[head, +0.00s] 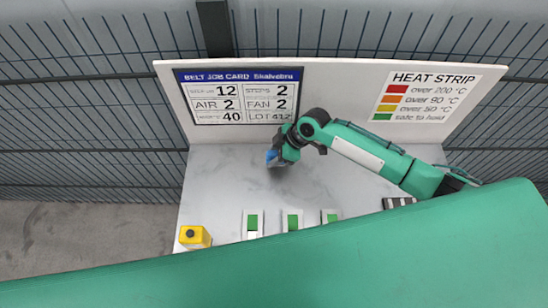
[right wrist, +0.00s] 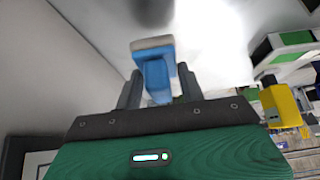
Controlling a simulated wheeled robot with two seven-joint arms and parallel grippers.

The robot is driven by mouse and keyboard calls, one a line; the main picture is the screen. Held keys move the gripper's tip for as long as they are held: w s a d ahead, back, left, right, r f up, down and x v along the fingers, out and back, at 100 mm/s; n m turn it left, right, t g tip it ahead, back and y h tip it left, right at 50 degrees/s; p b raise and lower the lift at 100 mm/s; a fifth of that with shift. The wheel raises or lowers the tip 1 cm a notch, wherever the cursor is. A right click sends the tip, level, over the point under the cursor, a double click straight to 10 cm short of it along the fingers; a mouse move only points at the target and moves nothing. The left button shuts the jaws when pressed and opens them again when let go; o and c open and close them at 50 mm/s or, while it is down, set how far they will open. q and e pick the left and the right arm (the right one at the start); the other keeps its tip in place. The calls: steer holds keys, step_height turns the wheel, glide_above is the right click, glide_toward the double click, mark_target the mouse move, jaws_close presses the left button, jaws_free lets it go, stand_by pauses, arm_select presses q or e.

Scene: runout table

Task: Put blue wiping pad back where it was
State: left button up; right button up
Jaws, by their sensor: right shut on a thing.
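The blue wiping pad (head: 271,155) is at the back of the pale table, below the job card. My right gripper (head: 277,158) is shut on it. In the right wrist view the blue pad (right wrist: 155,78) sits between the two dark fingers of the right gripper (right wrist: 158,88), and its far end has a pale grey-white face. I cannot tell whether the pad touches the table or is held just above it. My left gripper is not in view.
A pale back panel carries the job card (head: 240,97) and heat strip (head: 425,97). A yellow box with a dark top (head: 195,236) stands front left. Three green-and-white pieces (head: 291,220) line the front. A black-and-white striped item (head: 398,202) lies right. The table's left-middle is clear.

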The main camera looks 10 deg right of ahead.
step_height(320, 180, down, 2)
steer(key=shift+f+p, duration=0.15)
steer(key=shift+p, duration=0.15)
steer(key=shift+f, duration=0.35)
steer(key=shift+f, duration=0.1)
steer(key=shift+f, duration=0.1)
steer(key=o, duration=0.9)
steer(key=shift+o, duration=0.2)
